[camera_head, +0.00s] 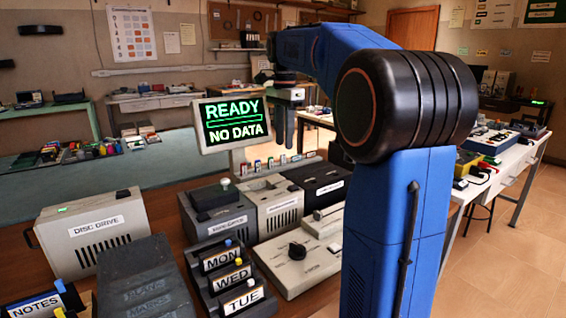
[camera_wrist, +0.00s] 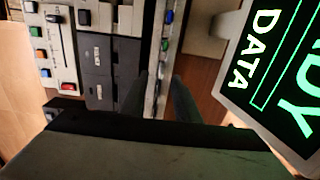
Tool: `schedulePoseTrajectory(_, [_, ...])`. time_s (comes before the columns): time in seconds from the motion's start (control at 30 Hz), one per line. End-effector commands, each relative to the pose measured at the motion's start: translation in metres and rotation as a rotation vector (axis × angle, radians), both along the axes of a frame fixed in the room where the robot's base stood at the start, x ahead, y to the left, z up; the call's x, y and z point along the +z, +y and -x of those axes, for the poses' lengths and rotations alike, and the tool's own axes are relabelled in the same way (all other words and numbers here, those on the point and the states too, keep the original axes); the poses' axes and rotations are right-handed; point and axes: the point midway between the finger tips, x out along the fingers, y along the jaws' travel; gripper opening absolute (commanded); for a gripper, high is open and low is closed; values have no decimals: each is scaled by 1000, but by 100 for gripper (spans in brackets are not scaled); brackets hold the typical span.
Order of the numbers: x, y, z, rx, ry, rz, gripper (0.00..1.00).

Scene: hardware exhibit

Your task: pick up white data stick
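A row of small data sticks with coloured tops (camera_head: 270,163) stands in a narrow rack behind the grey machines, right of the monitor's foot. In the wrist view the rack (camera_wrist: 162,60) runs up the picture, with blue and green tops near its upper end. Pale tops show lower down, but they are too small to tell which is the white data stick. My gripper (camera_head: 285,135) points down above the rack. In the wrist view its two dark fingers (camera_wrist: 162,97) are apart, one on each side of the rack, with nothing seen held between them.
A monitor (camera_head: 234,122) reading "READY NO DATA" stands close beside my gripper. My blue arm hides part of the right side.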

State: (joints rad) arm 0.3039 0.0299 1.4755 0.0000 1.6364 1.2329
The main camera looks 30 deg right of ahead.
Motion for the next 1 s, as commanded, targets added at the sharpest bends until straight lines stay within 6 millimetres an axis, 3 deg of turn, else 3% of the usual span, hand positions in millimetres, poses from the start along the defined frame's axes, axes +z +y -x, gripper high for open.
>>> schedulePoseTrajectory(0.4, [-46, 2, -2, 0, 1, 0, 29])
schedulePoseTrajectory(0.73, [-52, 2, -2, 0, 0, 0, 29])
schedulePoseTrajectory(0.87, [-52, 2, -2, 0, 0, 0, 0])
schedulePoseTrajectory(1.0, [-52, 2, -2, 0, 0, 0, 0])
